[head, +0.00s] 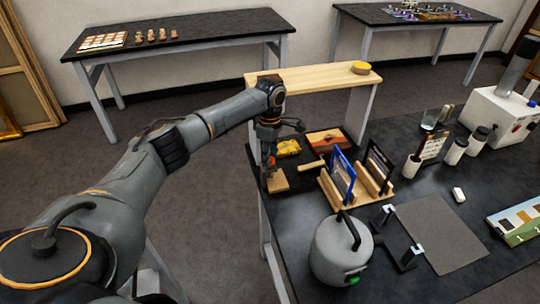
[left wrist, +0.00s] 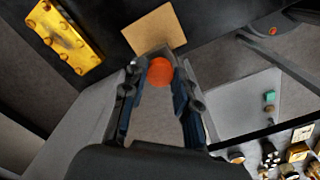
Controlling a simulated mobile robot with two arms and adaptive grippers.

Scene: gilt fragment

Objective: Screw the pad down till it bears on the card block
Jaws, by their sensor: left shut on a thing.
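My left gripper (head: 268,152) points down at the left end of the dark worktable. In the left wrist view its fingers (left wrist: 156,82) are closed on the sides of a round orange-red knob (left wrist: 160,71). A tan card block (head: 278,182) lies at the table's left edge, just below the gripper; it also shows in the left wrist view (left wrist: 156,28), beyond the knob. I cannot make out the pad, or whether anything touches the card block; the gripper and knob hide that spot. My right gripper is not in view.
A yellow piece (head: 288,147) lies close behind the gripper, beside an orange-brown picture panel (head: 328,142). A wooden rack (head: 355,190) with upright frames and a grey canister (head: 341,250) stand to the right. A pale wooden shelf (head: 315,78) rises behind.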

